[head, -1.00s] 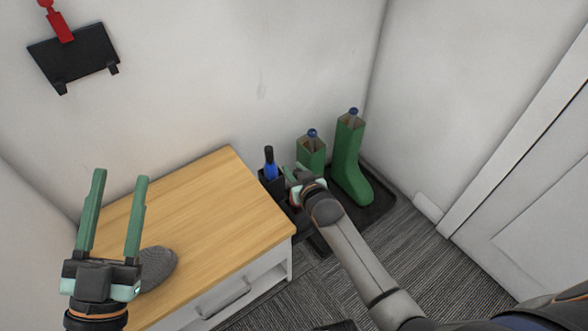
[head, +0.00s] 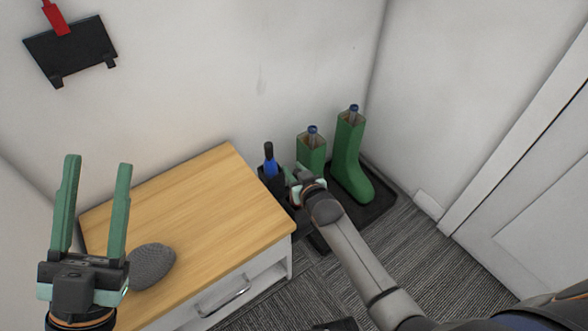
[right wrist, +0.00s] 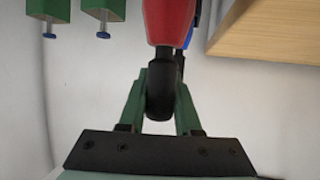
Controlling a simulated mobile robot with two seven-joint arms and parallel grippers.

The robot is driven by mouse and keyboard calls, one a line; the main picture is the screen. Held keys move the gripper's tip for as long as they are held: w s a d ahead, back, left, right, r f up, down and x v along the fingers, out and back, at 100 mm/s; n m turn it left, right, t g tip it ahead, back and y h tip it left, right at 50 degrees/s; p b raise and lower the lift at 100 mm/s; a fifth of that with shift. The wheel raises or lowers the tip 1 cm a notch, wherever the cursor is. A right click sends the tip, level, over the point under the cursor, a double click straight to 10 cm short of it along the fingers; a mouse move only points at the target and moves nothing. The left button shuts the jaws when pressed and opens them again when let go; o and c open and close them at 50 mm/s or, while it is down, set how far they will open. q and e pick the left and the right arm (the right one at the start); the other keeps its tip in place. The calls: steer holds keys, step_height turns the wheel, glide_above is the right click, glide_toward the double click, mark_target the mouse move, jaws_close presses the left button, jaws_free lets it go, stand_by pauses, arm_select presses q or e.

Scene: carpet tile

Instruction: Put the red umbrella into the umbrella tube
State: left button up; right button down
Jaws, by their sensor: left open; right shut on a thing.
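The umbrella tube (head: 267,181) is a dark square holder beside the bench's right end, with a blue umbrella (head: 270,165) standing in it. My right gripper (head: 299,178) is beside the tube, in front of the green boots. In the right wrist view, it is shut on the black handle (right wrist: 160,88) of the red umbrella (right wrist: 170,20). That view is upside down, so the red part hangs below the handle, close to the blue umbrella. I cannot tell whether its lower end is in the tube. My left gripper (head: 98,163) is open and empty over the bench's left side.
A wooden-topped bench (head: 200,205) with a drawer bears a grey oval thing (head: 151,266). Two green boots (head: 351,160) with blue-knobbed inserts stand on a dark tray (head: 378,208). A black wall rack (head: 73,48) holds something red. A door is at right; carpet is free before it.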

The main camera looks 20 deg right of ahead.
arm_select(q)
steer(key=shift+s+d+r+m+h, duration=0.15)
steer(key=shift+s+r+m+h, duration=0.75)
steer(key=shift+h, duration=0.3)
arm_select(e)
steer(key=shift+f, duration=0.25)
steer(key=c, duration=0.8)
jaws_free()
steer(key=shift+o, duration=1.4)
arm_select(q)
steer(key=shift+w+f, duration=0.1)
arm_select(e)
steer(key=shift+f, duration=0.1)
